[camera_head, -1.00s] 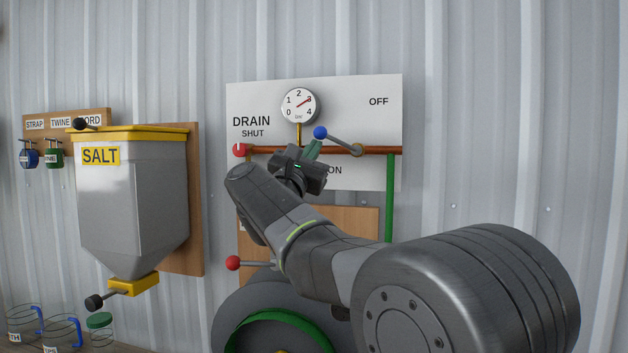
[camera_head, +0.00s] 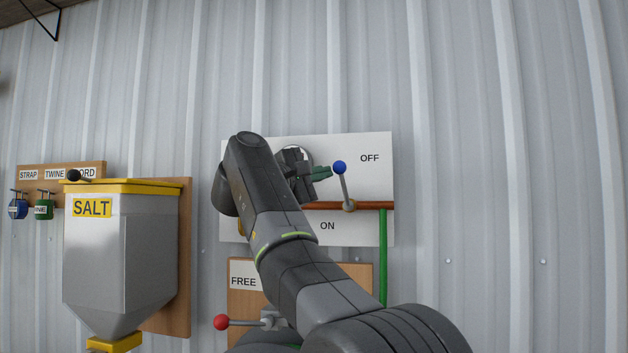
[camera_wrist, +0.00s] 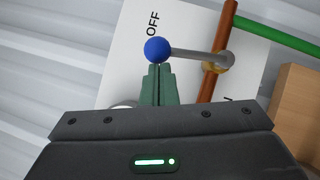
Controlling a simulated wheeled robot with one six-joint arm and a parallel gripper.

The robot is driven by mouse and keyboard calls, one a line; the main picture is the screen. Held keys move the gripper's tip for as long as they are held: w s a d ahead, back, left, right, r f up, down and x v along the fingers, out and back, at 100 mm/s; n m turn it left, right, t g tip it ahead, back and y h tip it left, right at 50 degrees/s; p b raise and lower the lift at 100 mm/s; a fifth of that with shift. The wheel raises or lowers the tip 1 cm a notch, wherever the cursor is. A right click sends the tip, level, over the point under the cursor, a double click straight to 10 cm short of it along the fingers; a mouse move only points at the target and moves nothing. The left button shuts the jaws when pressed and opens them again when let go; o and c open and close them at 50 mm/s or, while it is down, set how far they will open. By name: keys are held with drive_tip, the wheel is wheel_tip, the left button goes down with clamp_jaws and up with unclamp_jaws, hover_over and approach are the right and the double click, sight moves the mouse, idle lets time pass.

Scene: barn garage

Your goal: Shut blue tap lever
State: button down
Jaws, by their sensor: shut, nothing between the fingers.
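The blue ball of the tap lever (camera_head: 339,168) stands up and slightly left from its brass pivot (camera_head: 349,206) on the copper pipe, against the white panel. "OFF" is printed at the upper right of the lever and "ON" below the pipe. My gripper (camera_head: 328,173) is shut and empty, its green fingertips just left of the blue ball. In the wrist view the shut fingertips (camera_wrist: 160,68) are right at the blue ball (camera_wrist: 157,50), touching or nearly so. The lever's grey rod (camera_wrist: 195,55) runs from the ball to the pivot.
A green pipe (camera_head: 383,260) drops from the copper pipe's right end. A red-knobbed lever (camera_head: 221,322) sits low on a wooden board marked "FREE". A salt hopper (camera_head: 120,250) hangs at left. My arm hides the gauge and drain area. The wall at right is bare.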

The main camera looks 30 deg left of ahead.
drive_tip(key=shift+w+d+r+m, duration=0.25)
drive_tip(key=shift+d+r+m, duration=0.15)
drive_tip(key=shift+d, duration=0.3)
idle(0.4)
